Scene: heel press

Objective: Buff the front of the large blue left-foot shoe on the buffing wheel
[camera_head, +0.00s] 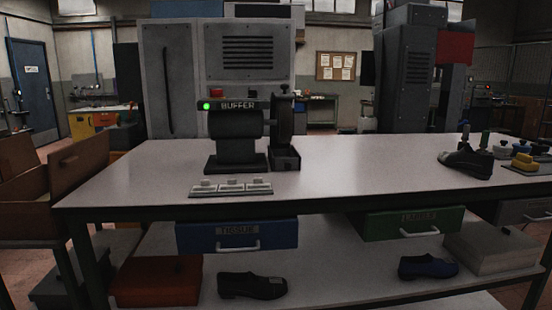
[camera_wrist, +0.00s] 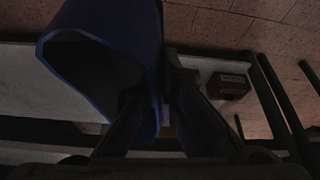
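A blue shoe (camera_wrist: 105,20) fills the upper left of the wrist view, its dark opening facing the camera. My gripper (camera_wrist: 158,88) is closed on the wall of this shoe, with one finger inside the opening and the other outside. Its size, foot side and toe cannot be told from this view. The buffer (camera_head: 236,125) stands on the bench in the head view, with a green light lit and a dark wheel (camera_head: 285,118) on its right. Another blue shoe (camera_head: 427,267) lies on the lower shelf. My gripper is not in the head view.
A three-button panel (camera_head: 231,187) lies before the buffer. A black shoe (camera_head: 467,162), small bottles and brushes are at the bench's right. Below are a blue drawer (camera_head: 237,235), a green drawer (camera_head: 413,223) and a dark shoe (camera_head: 252,286). The bench middle (camera_head: 360,165) is clear.

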